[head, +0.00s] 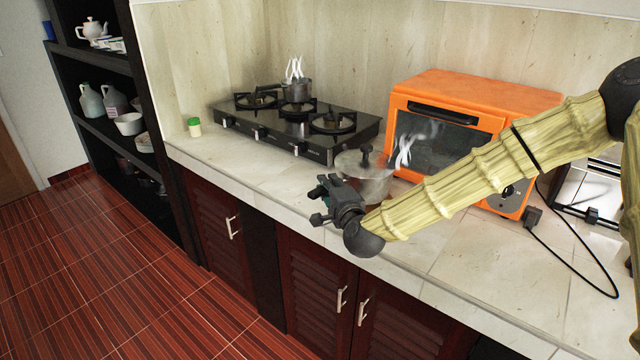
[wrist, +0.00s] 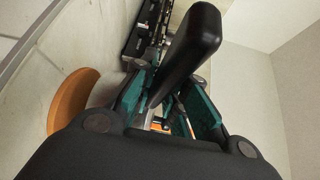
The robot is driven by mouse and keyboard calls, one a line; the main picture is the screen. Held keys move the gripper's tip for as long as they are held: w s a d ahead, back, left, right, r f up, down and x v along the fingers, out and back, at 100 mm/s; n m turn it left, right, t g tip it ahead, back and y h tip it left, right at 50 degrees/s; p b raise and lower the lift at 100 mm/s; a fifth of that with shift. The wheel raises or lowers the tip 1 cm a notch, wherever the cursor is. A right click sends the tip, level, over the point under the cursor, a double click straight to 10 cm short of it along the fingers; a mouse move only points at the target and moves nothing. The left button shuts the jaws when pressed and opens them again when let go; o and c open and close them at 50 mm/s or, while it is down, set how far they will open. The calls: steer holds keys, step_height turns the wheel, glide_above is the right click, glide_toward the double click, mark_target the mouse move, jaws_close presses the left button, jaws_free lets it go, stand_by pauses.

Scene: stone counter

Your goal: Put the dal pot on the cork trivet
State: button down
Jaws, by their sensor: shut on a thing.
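A steel pot (head: 371,187) with a lid and dark knob is at the counter's front, left of the orange oven. It looks upright; its base is partly hidden by my arm, so contact below is unclear. My gripper (head: 327,200) is just in front of it. In the wrist view, my gripper (wrist: 168,100) is shut on a long black handle (wrist: 192,45), apparently this pot's. A brown-orange round piece (wrist: 72,103), probably the cork trivet, lies on the counter at left in the wrist view.
A black stove (head: 290,130) holds another steaming pot (head: 297,91). The orange oven (head: 455,90) stands behind my arm. A green-capped jar (head: 194,127) is at the left. A black cable (head: 590,270) lies at the right. The counter's front right (head: 480,265) is clear.

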steer(key=shift+w+d, duration=0.15)
steer(key=shift+d, duration=0.55)
steer(key=shift+f+p, duration=0.65)
steer(key=shift+f, duration=1.05)
steer(key=c, duration=1.4)
jaws_free()
steer(key=shift+f, duration=0.1)
steer(key=shift+s, duration=0.2)
steer(key=b+v, duration=0.3)
steer(key=v, duration=0.8)
steer(key=shift+s+d, duration=0.15)
steer(key=shift+s, duration=0.25)
